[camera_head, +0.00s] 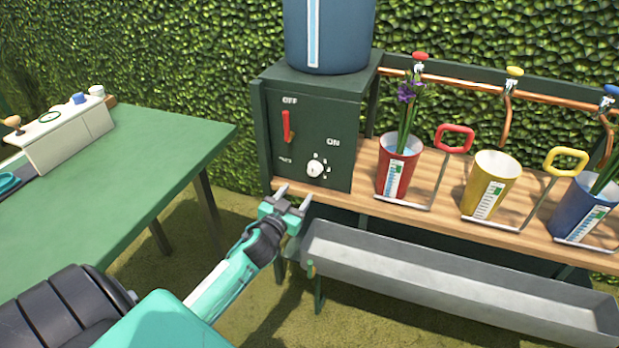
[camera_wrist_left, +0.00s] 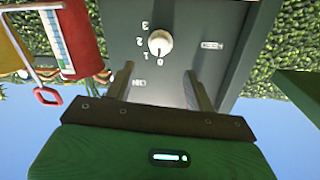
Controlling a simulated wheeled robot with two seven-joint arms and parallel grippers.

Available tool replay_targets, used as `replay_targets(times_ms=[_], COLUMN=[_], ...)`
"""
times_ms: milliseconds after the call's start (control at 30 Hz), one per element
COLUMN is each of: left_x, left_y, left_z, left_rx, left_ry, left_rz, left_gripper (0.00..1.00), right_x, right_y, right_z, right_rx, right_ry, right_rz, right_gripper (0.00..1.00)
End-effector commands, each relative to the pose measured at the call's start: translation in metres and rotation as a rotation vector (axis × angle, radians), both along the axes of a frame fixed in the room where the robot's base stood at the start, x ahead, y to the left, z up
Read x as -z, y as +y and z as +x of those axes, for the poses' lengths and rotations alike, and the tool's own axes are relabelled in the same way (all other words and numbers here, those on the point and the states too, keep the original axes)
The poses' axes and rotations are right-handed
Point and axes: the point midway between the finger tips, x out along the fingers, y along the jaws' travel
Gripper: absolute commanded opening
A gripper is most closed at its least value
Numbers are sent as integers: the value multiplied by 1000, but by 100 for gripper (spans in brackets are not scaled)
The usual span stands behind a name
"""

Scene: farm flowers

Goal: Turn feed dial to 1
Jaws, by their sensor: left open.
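The feed dial (camera_head: 315,169) is a small white round knob low on the front of a dark green control box (camera_head: 330,115). In the left wrist view the dial (camera_wrist_left: 160,43) is ringed by numerals 0, 1, 2 and 3, and that picture is upside down. Its dark pointer mark appears near the 0, though it is small. My left gripper (camera_head: 293,196) is open and empty, just below and in front of the dial. In the left wrist view its two fingers (camera_wrist_left: 160,85) point toward the panel, apart from the dial. My right gripper is not in view.
A red lever (camera_head: 287,127) sits on the same panel, at OFF. Red (camera_head: 397,168), yellow (camera_head: 490,185) and blue (camera_head: 580,208) buckets stand on the wooden shelf to the right. A grey trough (camera_head: 450,285) lies below. A green table (camera_head: 125,180) is at left.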

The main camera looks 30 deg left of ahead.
Motion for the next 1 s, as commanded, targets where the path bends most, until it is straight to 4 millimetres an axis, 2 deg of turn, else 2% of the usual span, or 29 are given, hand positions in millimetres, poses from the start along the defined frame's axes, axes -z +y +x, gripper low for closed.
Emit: replay_targets(times_ms=[200, 500, 700, 1000], left_x=[0, 1, 1, 1], left_y=[6, 13, 15, 15], left_z=[39, 80, 92, 93], left_rx=[0, 0, 0, 0], left_ry=[-1, 0, 1, 1], left_rz=[2, 1, 1, 1], left_gripper=[55, 55, 55, 55], right_x=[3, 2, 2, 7], right_y=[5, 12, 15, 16], right_z=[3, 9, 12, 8], right_rx=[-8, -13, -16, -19], right_ry=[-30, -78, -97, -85], right_rz=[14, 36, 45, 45], right_gripper=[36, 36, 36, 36])
